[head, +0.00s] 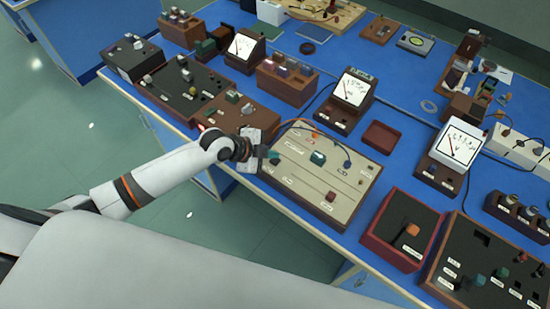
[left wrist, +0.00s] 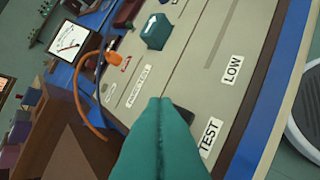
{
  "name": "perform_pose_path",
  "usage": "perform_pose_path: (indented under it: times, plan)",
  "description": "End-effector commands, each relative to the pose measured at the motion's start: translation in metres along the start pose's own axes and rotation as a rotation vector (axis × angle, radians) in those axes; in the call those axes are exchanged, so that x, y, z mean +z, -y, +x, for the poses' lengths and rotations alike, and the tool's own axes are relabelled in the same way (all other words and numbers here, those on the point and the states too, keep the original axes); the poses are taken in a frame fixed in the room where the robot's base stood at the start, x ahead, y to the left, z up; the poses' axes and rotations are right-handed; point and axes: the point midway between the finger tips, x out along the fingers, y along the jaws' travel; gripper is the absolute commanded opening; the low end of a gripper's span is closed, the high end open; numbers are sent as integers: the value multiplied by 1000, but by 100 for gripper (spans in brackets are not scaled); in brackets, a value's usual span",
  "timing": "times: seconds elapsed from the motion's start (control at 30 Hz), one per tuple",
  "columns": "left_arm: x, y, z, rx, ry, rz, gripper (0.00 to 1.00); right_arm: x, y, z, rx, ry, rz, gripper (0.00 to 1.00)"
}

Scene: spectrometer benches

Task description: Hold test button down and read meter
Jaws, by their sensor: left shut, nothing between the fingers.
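A beige panel box (head: 315,185) with a teal knob (head: 318,158) and printed labels sits near the front of the blue bench. In the left wrist view, the TEST label (left wrist: 209,137) is beside a dark button (left wrist: 184,117), which is partly hidden by my fingers. My left gripper (head: 264,154) is over the panel's left end; its teal fingers (left wrist: 160,101) are shut, with tips at or just above the button. I cannot tell whether they touch it. A white-faced meter (head: 352,88) stands behind the panel and also shows in the left wrist view (left wrist: 68,42); its reading is too small to tell.
Orange and blue cables (head: 335,141) arch over the panel's back. A red-edged box (head: 390,255) stands to its right, with another meter (head: 457,143) behind. An empty red tray (head: 381,136) lies behind the panel. Wooden boxes crowd the bench at left.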

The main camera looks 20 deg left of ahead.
Motion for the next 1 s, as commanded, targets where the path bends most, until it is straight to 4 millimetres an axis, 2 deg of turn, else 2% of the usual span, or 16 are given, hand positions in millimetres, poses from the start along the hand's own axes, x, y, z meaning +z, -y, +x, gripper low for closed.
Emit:
perform_pose_path:
  times: [0.53, 1.0]
  plan:
    - [25, -25, -34, 1, 0, 1, 0, 4, 1, -41, 0, 0, 0, 36]
    - [25, -25, -35, 0, 0, 0, 0, 4, 1, -41, 0, 0, 0, 36]
